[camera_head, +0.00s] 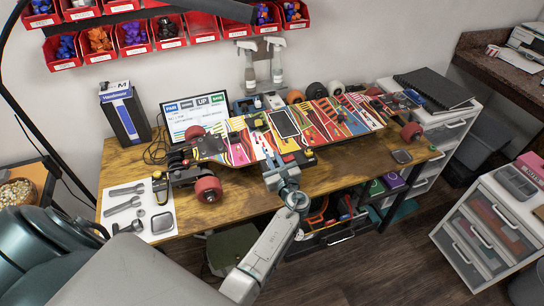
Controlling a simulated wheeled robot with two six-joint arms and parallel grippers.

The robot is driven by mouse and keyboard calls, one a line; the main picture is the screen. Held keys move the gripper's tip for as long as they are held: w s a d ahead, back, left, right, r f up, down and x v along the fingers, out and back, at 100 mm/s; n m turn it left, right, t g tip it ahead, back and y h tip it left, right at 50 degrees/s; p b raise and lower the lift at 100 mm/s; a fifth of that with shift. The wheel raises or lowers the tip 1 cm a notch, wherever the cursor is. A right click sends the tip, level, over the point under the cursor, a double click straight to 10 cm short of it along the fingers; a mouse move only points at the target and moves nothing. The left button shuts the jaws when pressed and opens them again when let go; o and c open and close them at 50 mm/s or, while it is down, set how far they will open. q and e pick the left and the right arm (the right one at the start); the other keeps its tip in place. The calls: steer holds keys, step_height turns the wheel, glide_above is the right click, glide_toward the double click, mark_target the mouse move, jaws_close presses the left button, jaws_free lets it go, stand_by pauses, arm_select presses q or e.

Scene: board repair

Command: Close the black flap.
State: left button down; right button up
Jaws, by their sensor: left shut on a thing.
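The colourful board (345,116) lies across the wooden table, with several small parts on its top. A small black piece that looks like the black flap (302,157) shows at the board's near edge, just right of my left gripper (273,168). The gripper reaches up from below in front of the board. Its jaws are shut on what seems to be this flap, though the contact is small and partly hidden by the fingers. I cannot tell the flap's exact angle. My right gripper is not in view.
A screen (195,116) and a black box (124,113) stand at the back left. A white mat (145,222) with grey tools lies at the table's left. Red wheels (208,190) stick out near the board's left end. A drawer unit (492,225) stands right.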

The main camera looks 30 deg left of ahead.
arm_select(q)
steer(key=shift+w+m, duration=0.15)
steer(key=shift+m, duration=0.45)
steer(key=shift+f, duration=0.1)
steer(key=c, duration=1.8)
jaws_free()
steer(key=shift+w+f, duration=0.15)
steer(key=shift+f, duration=0.05)
